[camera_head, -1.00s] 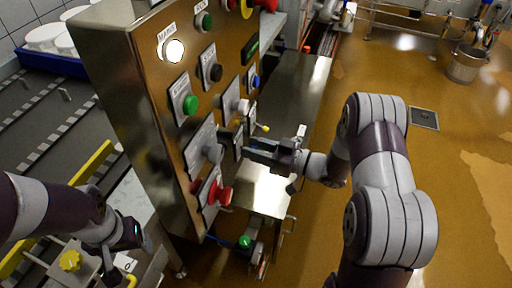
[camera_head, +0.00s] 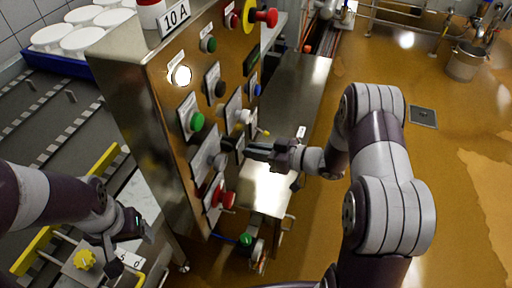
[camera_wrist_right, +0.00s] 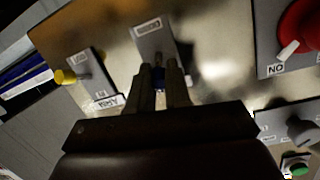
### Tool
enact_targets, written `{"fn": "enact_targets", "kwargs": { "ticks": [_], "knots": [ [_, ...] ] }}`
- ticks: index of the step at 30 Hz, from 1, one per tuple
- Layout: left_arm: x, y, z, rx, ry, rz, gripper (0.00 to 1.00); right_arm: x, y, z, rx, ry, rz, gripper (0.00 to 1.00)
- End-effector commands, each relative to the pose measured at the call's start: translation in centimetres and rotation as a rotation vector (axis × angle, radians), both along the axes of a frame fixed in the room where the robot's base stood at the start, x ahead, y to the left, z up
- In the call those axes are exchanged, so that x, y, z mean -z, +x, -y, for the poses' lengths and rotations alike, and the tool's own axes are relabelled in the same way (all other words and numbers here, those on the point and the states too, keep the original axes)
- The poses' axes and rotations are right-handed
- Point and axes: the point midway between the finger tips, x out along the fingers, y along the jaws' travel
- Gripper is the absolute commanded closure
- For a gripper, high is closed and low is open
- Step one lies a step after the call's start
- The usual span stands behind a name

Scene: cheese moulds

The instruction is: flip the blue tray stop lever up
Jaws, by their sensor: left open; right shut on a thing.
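In the head view my right gripper (camera_head: 240,147) reaches the panel face from the right, and the lever is hidden there. My left gripper (camera_head: 138,230) is open and empty at the lower left, away from the panel.
A yellow-tipped lever (camera_wrist_right: 65,76) is beside the held one. White tubs (camera_head: 83,41) stand at back left.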

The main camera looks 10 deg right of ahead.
Motion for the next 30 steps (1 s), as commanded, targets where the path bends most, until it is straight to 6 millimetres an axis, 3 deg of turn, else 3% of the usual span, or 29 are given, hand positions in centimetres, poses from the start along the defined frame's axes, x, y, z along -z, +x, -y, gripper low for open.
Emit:
{"fn": "enact_targets", "kwargs": {
  "ticks": [2, 3, 4, 5, 17, 30],
  "knots": [
    [0.0, 0.0, 0.0, 0.000, 0.000, 0.000, 0.23, 0.0, 0.0, 0.0, 0.000, 0.000, 0.002, 1.00],
    [0.0, 0.0, 0.0, 0.000, 0.000, 0.000, 0.23, 0.0, 0.0, 0.0, 0.000, 0.000, 0.002, 0.69],
    [0.0, 0.0, 0.0, 0.000, 0.000, 0.000, 0.23, 0.0, 0.0, 0.0, 0.000, 0.000, 0.002, 0.59],
    [0.0, 0.0, 0.0, 0.000, 0.000, 0.000, 0.23, 0.0, 0.0, 0.0, 0.000, 0.000, 0.002, 0.58],
    [0.1, 0.0, 0.0, 0.000, 0.000, 0.000, 0.23, -0.2, -0.6, 1.0, 0.003, -0.001, 0.002, 0.58],
    [0.3, 0.0, 0.0, 0.000, 0.000, 0.000, 0.23, -2.3, -6.6, 8.9, 0.004, -0.001, 0.003, 0.58]
  ]
}}
